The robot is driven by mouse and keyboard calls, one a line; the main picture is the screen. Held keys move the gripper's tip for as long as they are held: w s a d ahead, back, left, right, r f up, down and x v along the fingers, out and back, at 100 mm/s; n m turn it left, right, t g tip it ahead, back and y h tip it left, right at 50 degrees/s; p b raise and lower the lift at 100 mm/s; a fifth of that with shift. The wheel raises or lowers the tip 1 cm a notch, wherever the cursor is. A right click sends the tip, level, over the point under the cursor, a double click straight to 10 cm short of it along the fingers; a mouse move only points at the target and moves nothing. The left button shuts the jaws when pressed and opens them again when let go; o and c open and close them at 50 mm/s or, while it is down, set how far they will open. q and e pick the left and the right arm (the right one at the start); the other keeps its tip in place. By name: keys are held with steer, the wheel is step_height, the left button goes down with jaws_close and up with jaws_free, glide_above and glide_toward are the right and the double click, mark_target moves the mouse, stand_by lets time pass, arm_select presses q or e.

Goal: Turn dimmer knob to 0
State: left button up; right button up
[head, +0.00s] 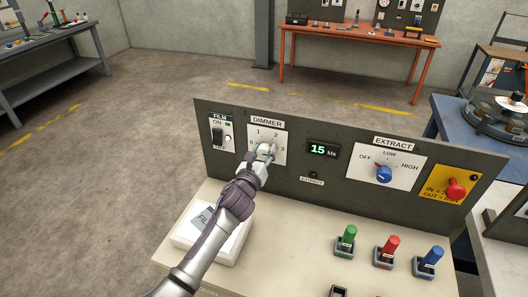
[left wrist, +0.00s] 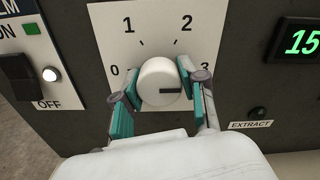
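The dimmer knob (left wrist: 158,80) is round and white, on a white plate (left wrist: 110,22) marked 0, 1, 2 and 3. Its black pointer line points right, toward the 3 side. My left gripper (left wrist: 160,88) has one teal-padded finger at each side of the knob, and both pads appear to touch it. In the head view my left gripper (head: 265,152) covers most of the knob on the dimmer plate (head: 254,131). The display (head: 322,150) beside it reads 15 klx. My right gripper is not in view.
Left of the dimmer is a black film switch (head: 218,137). To the right are a blue extract knob (head: 384,174) and a red knob (head: 456,188) on yellow. Green (head: 346,238), red (head: 387,250) and blue (head: 430,260) handles stand on the bench.

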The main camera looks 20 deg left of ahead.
arm_select(q)
steer(key=c, duration=0.6)
steer(key=shift+o, duration=0.2)
